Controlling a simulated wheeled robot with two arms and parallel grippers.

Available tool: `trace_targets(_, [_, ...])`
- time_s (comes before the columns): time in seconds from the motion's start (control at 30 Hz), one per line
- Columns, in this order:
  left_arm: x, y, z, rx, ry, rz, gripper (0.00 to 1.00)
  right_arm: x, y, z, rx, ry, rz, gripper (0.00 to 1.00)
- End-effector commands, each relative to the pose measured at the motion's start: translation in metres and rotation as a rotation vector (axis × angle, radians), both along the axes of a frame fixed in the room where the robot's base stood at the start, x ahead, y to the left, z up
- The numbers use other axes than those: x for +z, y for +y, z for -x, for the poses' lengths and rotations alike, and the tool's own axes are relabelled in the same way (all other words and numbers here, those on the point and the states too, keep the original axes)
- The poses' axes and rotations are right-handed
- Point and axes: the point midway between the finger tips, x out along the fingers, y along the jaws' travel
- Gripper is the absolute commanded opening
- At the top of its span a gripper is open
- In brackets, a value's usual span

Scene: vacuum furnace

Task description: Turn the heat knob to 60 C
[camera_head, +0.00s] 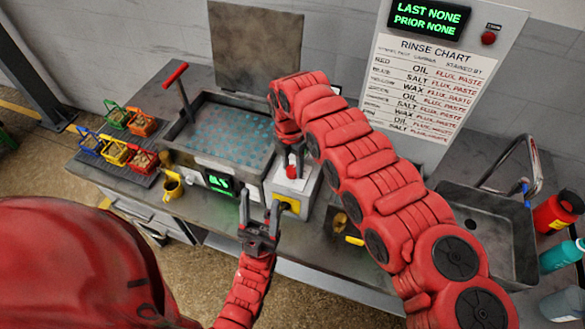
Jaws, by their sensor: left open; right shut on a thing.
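A grey control box (305,187) stands at the bench front, with a yellow patch (294,206) and a small dark part on its front face. I cannot tell which part is the heat knob. My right gripper (291,157) points down over the box top and is shut on a small red piece (291,171) there. My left gripper (262,218) is open and empty, its fingers up, just in front of the box's lower left side. A black display (218,182) with green characters, too blurred to read, is left of the box.
A basin (225,133) of bluish liquid with a raised lid (256,45) is behind. Several coloured baskets (116,151) and a yellow mug (172,185) are left. My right arm crosses before the rinse chart (430,85). A sink (495,235) and bottles (556,212) are right.

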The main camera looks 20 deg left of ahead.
Motion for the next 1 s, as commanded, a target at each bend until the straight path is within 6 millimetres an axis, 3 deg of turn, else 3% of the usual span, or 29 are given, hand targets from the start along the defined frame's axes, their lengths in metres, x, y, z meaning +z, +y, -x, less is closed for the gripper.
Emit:
trace_targets(0.03, [-0.014,0.0,0.0,0.0,0.0,0.0,0.57,-0.006,-0.001,-0.002,-0.032,-0.004,-0.001,0.0])
trace_targets(0.5, [-0.088,0.0,0.0,0.0,0.0,0.0,0.57,-0.007,0.0,-0.002,-0.458,-0.006,-0.004,0.0])
trace_targets(1.0, [-0.141,0.0,0.0,0.0,0.0,0.0,0.57,-0.004,-0.001,0.0,-0.933,-0.001,-0.001,0.0])
